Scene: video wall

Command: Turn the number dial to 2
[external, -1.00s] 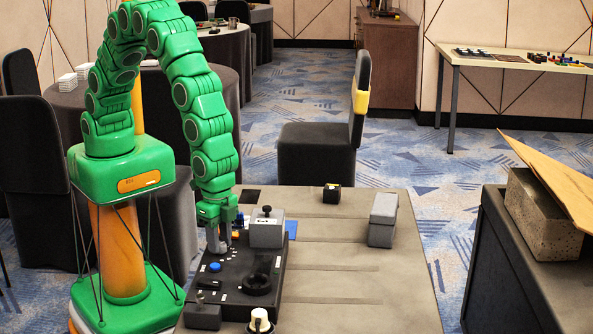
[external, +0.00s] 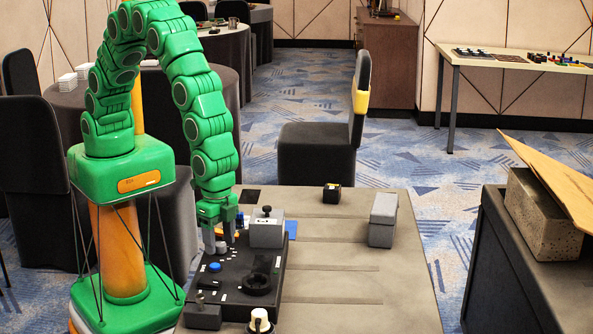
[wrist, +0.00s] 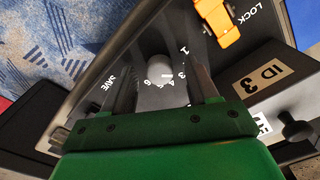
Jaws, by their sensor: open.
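The number dial is a small round grey knob (wrist: 160,70) on a dark panel (wrist: 140,35), with white numerals around it. I can read 1, 3, 4, 5 and 6; I cannot make out the 2. A short white mark on the knob's lower right side appears to point toward the 3. My gripper (wrist: 162,92) is open, one finger on each side of the knob, with gaps visible. In the external view my gripper (external: 219,236) hangs over the far left of the console (external: 235,272), with the knob (external: 221,247) just below it.
An orange lock switch (wrist: 218,22) sits right of the dial in the wrist view. A grey box (external: 267,230) marked with a label stands close right of my gripper. A blue button (external: 214,267) and a black ring (external: 257,282) are nearer. The table's right side (external: 340,260) is mostly clear.

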